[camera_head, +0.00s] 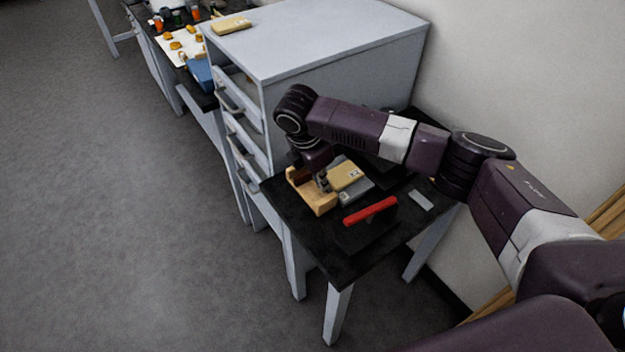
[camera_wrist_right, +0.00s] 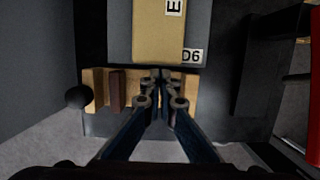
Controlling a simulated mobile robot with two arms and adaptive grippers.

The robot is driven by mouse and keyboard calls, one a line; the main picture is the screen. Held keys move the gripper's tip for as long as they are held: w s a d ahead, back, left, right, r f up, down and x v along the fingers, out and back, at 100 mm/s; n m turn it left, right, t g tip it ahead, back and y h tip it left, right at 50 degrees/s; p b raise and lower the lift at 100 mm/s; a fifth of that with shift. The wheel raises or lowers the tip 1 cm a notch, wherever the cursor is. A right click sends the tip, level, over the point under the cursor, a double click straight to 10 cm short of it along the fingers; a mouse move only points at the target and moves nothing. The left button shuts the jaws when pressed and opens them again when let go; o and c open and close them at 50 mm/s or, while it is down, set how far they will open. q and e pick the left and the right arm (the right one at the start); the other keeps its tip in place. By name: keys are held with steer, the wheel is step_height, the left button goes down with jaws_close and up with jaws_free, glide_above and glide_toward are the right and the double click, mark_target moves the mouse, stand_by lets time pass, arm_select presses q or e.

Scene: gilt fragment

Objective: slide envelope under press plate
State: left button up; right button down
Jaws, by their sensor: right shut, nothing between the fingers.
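A tan envelope (camera_head: 350,173) with white labels lies on a grey block on the small black table. It also shows at the top of the right wrist view (camera_wrist_right: 158,30), in front of my fingertips. A black press-like piece (camera_head: 352,236) with a red bar handle (camera_head: 371,210) stands nearer the front edge; I cannot tell its plate apart. My right gripper (camera_head: 323,183) points down beside the envelope's left end, over a wooden holder. Its fingers (camera_wrist_right: 162,76) are shut and empty, close to the envelope's edge; contact is unclear. My left gripper is out of view.
The wooden holder (camera_head: 312,200) sits at the table's left edge. A small grey piece (camera_head: 421,200) lies to the right. A tall grey drawer cabinet (camera_head: 330,85) stands behind the black table (camera_head: 300,222). The floor at left is clear.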

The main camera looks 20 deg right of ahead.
mark_target(358, 167)
steer(key=shift+d, duration=0.15)
steer(key=shift+w, duration=0.1)
steer(key=w+d, duration=0.1)
steer(key=d, duration=0.2)
steer(key=w+d+p, duration=0.1)
steer(key=d, duration=0.3)
steer(key=w+d+p, duration=0.1)
steer(key=w+d, duration=0.1)
steer(key=d, duration=0.2)
steer(key=shift+d, duration=0.1)
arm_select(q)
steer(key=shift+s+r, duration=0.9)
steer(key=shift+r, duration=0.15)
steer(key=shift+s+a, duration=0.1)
